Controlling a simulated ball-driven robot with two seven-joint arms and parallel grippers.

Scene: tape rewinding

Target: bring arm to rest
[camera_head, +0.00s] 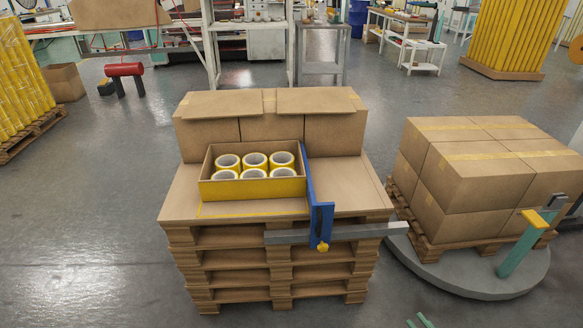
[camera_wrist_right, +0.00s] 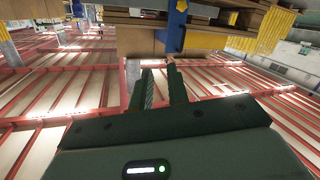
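My right gripper (camera_head: 420,321) shows only as green fingertips at the bottom edge of the head view, in front of and below the pallet stack. In the right wrist view my right gripper (camera_wrist_right: 162,88) has two dark green fingers with a gap between them and nothing held. It is apart from the cardboard and the blue bracket (camera_wrist_right: 174,28) beyond it. My left gripper is not in view. A cardboard box (camera_head: 252,188) with several white-cored yellow tape rolls (camera_head: 254,160) sits on the pallet stack.
The pallet stack (camera_head: 225,262) carries a blue upright (camera_head: 321,222) with a grey bar (camera_head: 360,231) across its front. Cartons (camera_head: 485,185) stand on a round grey platform (camera_head: 470,283) with a teal post (camera_head: 520,250) at right.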

